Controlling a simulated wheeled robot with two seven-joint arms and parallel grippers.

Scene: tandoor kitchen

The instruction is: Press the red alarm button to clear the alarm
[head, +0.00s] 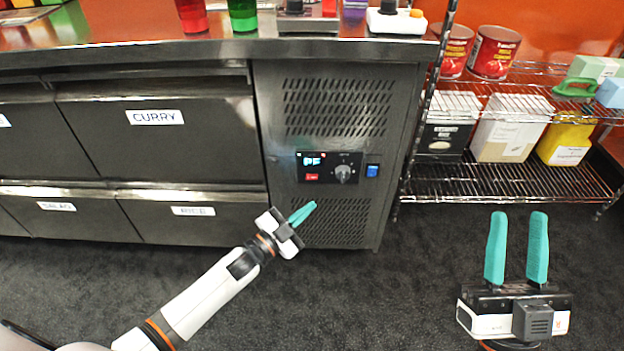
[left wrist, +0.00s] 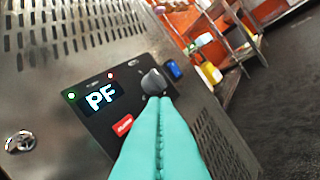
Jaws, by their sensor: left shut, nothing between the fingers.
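The red alarm button (head: 312,177) is a small red rectangle on the black control panel of the steel counter, below a lit display (head: 312,161) reading "PF". In the left wrist view the red button (left wrist: 123,125) lies just left of my left fingers (left wrist: 160,105). My left gripper (head: 302,213) is shut and empty, below the panel in the head view, with its fingertips pointing up and right. Whether the tips touch the panel cannot be told. My right gripper (head: 517,215) is open and empty over the floor at the right, fingers apart.
A dark knob (head: 343,174) sits right of the button, and a blue switch (head: 372,170) is further right. Drawers (head: 155,140) are to the left. A wire shelf (head: 480,180) with cans and boxes stands at the right. The floor in front is clear.

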